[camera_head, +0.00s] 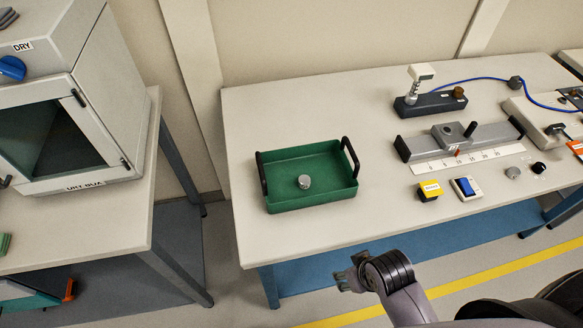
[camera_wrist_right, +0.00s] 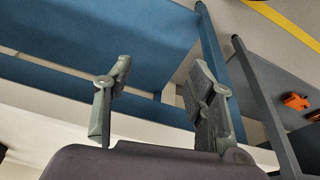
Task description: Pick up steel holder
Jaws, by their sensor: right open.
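A small steel-grey round holder (camera_head: 304,182) lies inside the green tray (camera_head: 310,198), near the middle of its floor. A second small grey round piece (camera_head: 513,172) sits on the bench at the right, beside a black one (camera_head: 538,168). I cannot tell from looks alone which grey piece the task names. My right gripper (camera_head: 346,277) is in front of the bench's front edge, apart from the tray and both pieces. In the right wrist view its two fingers (camera_wrist_right: 160,80) are spread with nothing between them. My left gripper is not in view.
The tray has two black upright handles (camera_head: 262,173). A rail with a scale (camera_head: 465,142), a yellow box (camera_head: 428,190) and a blue switch (camera_head: 466,188) stand on the right. A dry box (camera_head: 70,110) stands on the left table. The bench in front of the tray is clear.

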